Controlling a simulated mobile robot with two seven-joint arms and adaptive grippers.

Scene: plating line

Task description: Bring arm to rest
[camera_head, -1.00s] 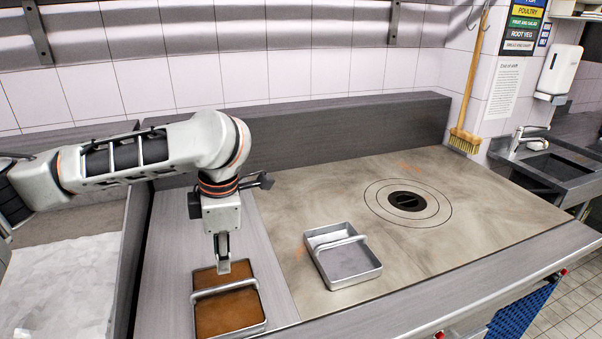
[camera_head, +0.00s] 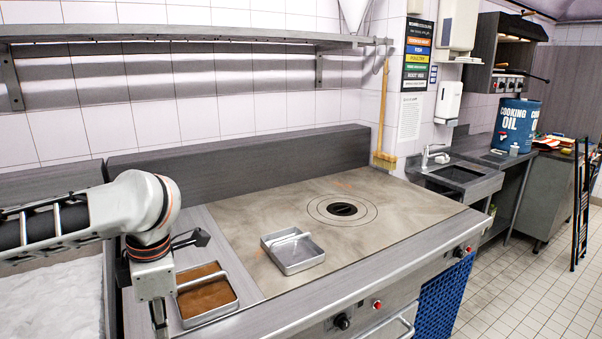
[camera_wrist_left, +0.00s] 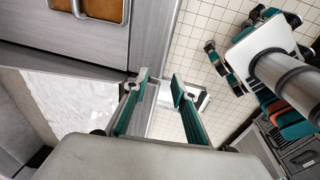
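My left arm comes in from the left in the head view. Its gripper (camera_head: 158,318) points down at the near left, in front of the brown-filled pan, and its fingertips are near the frame's bottom edge. In the left wrist view the gripper (camera_wrist_left: 160,90) has its two fingers apart with nothing between them. The steel pan with brown contents (camera_head: 236,304) sits on the counter left of the griddle, and its edge also shows in the left wrist view (camera_wrist_left: 127,27).
An empty steel pan with a handle (camera_head: 318,254) sits on the griddle plate (camera_head: 400,210). A white-filled bin (camera_head: 60,305) is at the left. A shelf (camera_head: 200,38) runs along the wall. A sink (camera_head: 458,175) and a blue oil drum (camera_head: 515,125) stand right. Open tiled floor lies right.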

